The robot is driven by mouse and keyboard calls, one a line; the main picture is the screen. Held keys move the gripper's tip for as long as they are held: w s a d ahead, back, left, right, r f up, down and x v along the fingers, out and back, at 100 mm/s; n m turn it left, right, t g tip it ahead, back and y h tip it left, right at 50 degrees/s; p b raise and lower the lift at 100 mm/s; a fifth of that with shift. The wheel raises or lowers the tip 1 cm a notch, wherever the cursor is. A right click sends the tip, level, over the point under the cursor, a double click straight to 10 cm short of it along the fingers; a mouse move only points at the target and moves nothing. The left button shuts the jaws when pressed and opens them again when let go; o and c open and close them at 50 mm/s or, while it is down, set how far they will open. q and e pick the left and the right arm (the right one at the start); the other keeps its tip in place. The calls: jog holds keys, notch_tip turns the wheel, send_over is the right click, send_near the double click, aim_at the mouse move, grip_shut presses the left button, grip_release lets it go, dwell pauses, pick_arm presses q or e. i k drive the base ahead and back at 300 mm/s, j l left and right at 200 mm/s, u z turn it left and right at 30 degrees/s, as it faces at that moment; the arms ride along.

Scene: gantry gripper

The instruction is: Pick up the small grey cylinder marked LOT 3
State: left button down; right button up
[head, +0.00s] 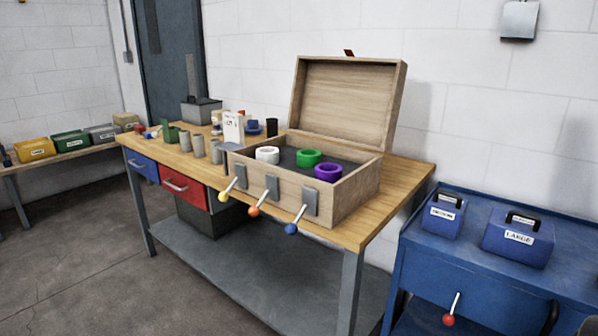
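Several small grey cylinders stand upright in a row on the wooden workbench (402,193), left of the wooden box. One is the left grey cylinder (184,140), one the middle grey cylinder (199,147), one the right grey cylinder (216,152). Their markings are too small to read, so I cannot tell which is LOT 3. A white card (233,129) with dark print stands behind them, its text not clearly legible. Neither of my grippers is in view.
A green block (171,134) stands left of the cylinders. A blue cabinet (470,262) carrying blue cases stands right. The floor in front is clear.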

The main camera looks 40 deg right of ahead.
aim_at(184, 136)
jog(key=i+z, duration=0.2)
jog(key=z, duration=0.15)
jog(key=i+j+z, duration=0.1)
jog(key=z, duration=0.25)
jog(key=i+j+z, duration=0.15)
jog(key=i+z, duration=0.2)
jog(key=i+j+z, duration=0.15)
jog(key=i+j, duration=0.15)
jog(key=i+j+z, duration=0.15)
jog(key=i+j, duration=0.15)
jog(key=j, duration=0.25)
jog(key=i+j, duration=0.6)
jog(key=j, duration=0.25)
jog(key=i+j+z, duration=0.1)
jog(key=i+j, duration=0.5)
jog(key=j, duration=0.25)
